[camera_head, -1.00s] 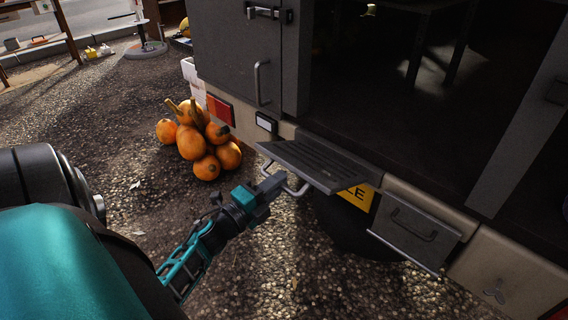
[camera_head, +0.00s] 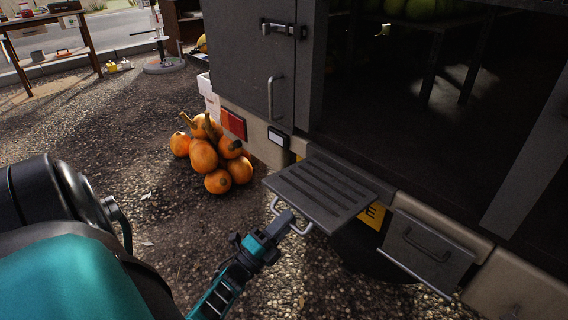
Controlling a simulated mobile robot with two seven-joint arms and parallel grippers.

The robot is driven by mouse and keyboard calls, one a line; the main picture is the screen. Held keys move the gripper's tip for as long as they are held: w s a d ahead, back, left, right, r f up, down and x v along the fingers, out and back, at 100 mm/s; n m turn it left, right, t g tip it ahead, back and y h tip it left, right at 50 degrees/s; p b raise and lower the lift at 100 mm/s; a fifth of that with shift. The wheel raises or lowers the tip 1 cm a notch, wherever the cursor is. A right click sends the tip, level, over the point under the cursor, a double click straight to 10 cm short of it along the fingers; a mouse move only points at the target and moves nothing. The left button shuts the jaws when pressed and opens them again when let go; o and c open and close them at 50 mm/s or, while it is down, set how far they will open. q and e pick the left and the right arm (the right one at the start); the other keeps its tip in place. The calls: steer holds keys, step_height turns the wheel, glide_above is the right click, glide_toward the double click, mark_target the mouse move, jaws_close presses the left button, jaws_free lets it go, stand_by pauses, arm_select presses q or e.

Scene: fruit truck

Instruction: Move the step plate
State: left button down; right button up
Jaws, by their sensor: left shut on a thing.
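The step plate (camera_head: 318,192) is a dark grey ribbed plate at the rear of the truck, in the middle of the head view. It sticks out from below the truck's opening, tilted slightly, with a pale handle loop (camera_head: 305,229) on its near edge. My left gripper (camera_head: 284,222) is at this handle and shut on it, below and to the left of the plate. The fingertips are small and partly merge with the handle. My right gripper is not in view.
Several orange pumpkins (camera_head: 204,158) lie piled on the gravel left of the plate. The truck's grey door (camera_head: 250,75) stands above left. Open gravel (camera_head: 90,130) lies at left.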

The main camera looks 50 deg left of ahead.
arm_select(q)
steer(key=shift+w+r+t, duration=0.2)
steer(key=shift+w+t, duration=0.1)
steer(key=shift+w, duration=0.15)
steer(key=c, duration=1.2)
jaws_free()
steer(key=shift+f, duration=0.15)
steer(key=shift+v, duration=6.5)
steer(key=shift+w+f, duration=0.1)
steer(key=shift+f, duration=0.05)
